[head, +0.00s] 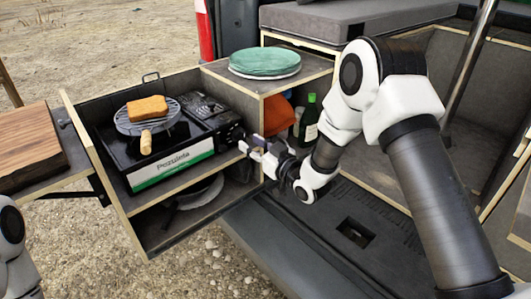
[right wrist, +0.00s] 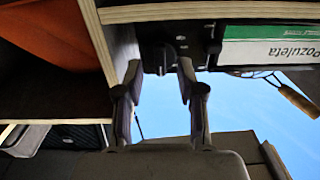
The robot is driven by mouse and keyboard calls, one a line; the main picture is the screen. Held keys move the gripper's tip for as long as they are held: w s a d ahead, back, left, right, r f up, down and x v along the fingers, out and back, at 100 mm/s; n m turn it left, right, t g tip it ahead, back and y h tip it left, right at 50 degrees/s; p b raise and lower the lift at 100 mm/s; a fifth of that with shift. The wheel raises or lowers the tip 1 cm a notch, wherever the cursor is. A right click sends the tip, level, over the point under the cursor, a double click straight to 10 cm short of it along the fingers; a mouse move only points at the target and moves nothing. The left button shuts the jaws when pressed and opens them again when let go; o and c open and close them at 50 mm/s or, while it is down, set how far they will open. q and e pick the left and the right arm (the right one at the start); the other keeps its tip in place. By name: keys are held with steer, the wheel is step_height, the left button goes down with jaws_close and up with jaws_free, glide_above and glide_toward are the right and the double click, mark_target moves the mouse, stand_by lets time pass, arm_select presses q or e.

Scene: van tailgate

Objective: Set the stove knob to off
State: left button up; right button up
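The black camping stove (head: 165,170) with a white and green "Pozuleta" front panel sits in the pull-out wooden kitchen box. The panel also shows upside down in the right wrist view (right wrist: 268,45). My right gripper (head: 246,147) is at the right end of the stove front. In the right wrist view its two fingers (right wrist: 160,75) are apart, with the dark stove knob (right wrist: 160,58) showing between and just beyond the tips. I cannot tell whether they touch it. The knob's setting is too dark to read. My left gripper is out of view; only part of my left arm shows.
A slice of toast (head: 147,108) lies on a round wire grill (head: 163,128) on the stove. Green plates (head: 265,62) stand on the box top; a bottle (head: 309,120) and orange cloth (head: 280,113) are in the compartment beneath. A wooden board (head: 28,147) is at left.

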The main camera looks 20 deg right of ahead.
steer(key=v, duration=0.9)
steer(key=shift+s, duration=0.35)
steer(key=shift+d, duration=0.15)
steer(key=s+a+f+g+h, duration=0.15)
steer(key=s+f+g, duration=0.5)
steer(key=f, duration=0.65)
steer(key=s+a+f+g+h, duration=0.1)
steer(key=s+a+f+g, duration=0.2)
steer(key=s+f, duration=0.8)
steer(key=s+d+f+m+g+h, duration=0.2)
steer(key=s+f+g, duration=0.15)
steer(key=s, duration=0.35)
steer(key=s+d+f+m+g+h, duration=0.2)
steer(key=s+f+g, duration=0.15)
steer(key=s, duration=0.45)
step_height(320, 180, up, 12)
steer(key=p, duration=1.2)
steer(key=shift+s+d+f, duration=0.2)
steer(key=shift+s+d, duration=0.05)
steer(key=shift+s, duration=0.1)
